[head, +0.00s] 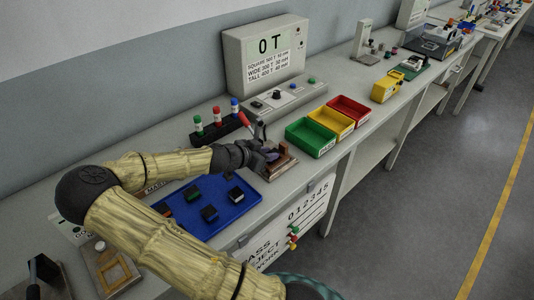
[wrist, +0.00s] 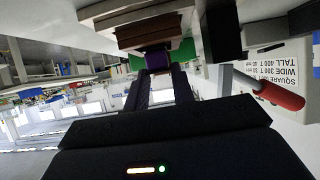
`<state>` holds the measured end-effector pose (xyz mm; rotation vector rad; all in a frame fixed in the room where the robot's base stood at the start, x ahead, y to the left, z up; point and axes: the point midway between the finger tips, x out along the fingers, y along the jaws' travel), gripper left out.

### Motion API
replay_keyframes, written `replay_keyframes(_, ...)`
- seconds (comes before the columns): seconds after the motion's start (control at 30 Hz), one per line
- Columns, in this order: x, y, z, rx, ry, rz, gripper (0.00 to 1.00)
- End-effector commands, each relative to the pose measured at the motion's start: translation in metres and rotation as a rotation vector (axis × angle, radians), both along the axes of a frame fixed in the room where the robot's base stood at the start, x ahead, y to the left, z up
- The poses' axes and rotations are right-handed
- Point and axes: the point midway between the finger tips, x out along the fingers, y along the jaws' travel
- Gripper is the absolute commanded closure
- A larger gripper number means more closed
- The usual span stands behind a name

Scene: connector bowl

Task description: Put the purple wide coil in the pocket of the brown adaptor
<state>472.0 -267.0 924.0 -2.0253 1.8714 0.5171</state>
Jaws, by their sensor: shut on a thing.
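The purple wide coil (head: 271,156) is between the fingertips of my gripper (head: 266,154). In the wrist view the purple coil (wrist: 157,61) shows at the tips of the two dark fingers of my gripper (wrist: 158,75). The brown adaptor (head: 282,169) is on the bench at the near right of my gripper. In the wrist view the brown adaptor (wrist: 140,27) fills the top middle, right by the coil. My gripper partly hides the adaptor and its pocket in the head view. I cannot tell whether the coil touches the adaptor.
A red-handled lever (head: 245,122) stands close behind my gripper. Green (head: 310,138), yellow and red bins stand to the right. A blue tray (head: 235,208) with several dark blocks lies at the near left. A meter (head: 265,58) reading "0 T" stands at the back.

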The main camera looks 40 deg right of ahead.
Motion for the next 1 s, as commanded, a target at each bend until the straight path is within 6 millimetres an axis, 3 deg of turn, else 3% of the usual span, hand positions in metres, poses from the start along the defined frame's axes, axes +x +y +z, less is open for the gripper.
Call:
replay_keyframes(0.03,0.0,0.0,0.0,0.0,0.0,0.0,0.98)
replay_keyframes(0.07,0.0,0.0,0.0,0.0,0.0,0.0,0.73)
replay_keyframes(0.17,0.0,0.0,0.0,0.0,0.0,0.0,0.54)
replay_keyframes(0.57,0.0,0.004,0.002,0.0,0.0,0.001,0.54)
replay_keyframes(1.0,-0.004,0.061,0.033,0.001,-0.001,0.005,0.54)
